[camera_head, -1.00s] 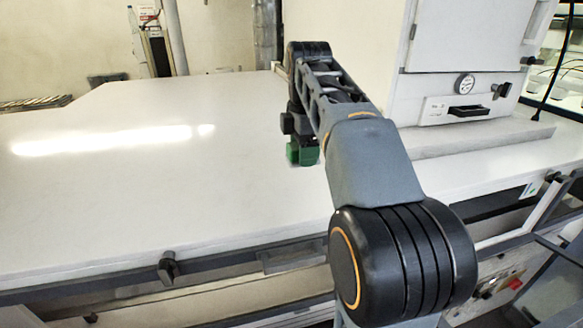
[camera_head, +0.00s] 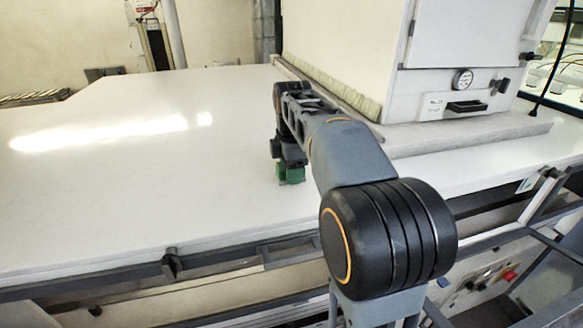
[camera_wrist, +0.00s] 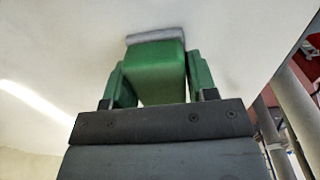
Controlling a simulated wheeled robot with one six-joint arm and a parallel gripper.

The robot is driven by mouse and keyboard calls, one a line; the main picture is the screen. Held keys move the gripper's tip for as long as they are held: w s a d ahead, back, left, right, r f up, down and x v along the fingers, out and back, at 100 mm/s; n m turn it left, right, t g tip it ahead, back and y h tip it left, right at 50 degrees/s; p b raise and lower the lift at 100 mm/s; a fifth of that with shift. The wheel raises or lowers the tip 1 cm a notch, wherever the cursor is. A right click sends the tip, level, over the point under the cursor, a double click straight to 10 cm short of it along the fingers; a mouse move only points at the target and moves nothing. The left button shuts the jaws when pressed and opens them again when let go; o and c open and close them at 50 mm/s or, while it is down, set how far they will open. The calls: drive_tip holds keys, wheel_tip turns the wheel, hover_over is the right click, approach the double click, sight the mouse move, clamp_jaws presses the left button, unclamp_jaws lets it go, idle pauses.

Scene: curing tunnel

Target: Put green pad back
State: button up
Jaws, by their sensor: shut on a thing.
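The green pad (camera_wrist: 156,78) is a green block with a grey strip along its far edge. In the wrist view it sits between the two green fingers of my gripper (camera_wrist: 160,62), which is shut on it. In the head view my gripper (camera_head: 290,176) shows as a small green shape below the dark wrist, over the white table (camera_head: 130,200). The pad and the fingers cannot be told apart there. I cannot tell whether the pad touches the table.
A white cabinet with a gauge (camera_head: 463,80) and a black handle (camera_head: 467,107) stands to the right behind my arm, with a pale ledge (camera_head: 470,136) at its foot. The table's left side is clear. A dark rail with a knob (camera_head: 172,264) runs along the front edge.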

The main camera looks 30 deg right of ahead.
drive_tip(key=shift+f, duration=0.15)
drive_tip(key=o, duration=1)
drive_tip(key=shift+c, duration=0.2)
wheel_tip(320, 180, up, 12)
drive_tip(key=shift+s+r, duration=0.2)
drive_tip(key=shift+s, duration=0.1)
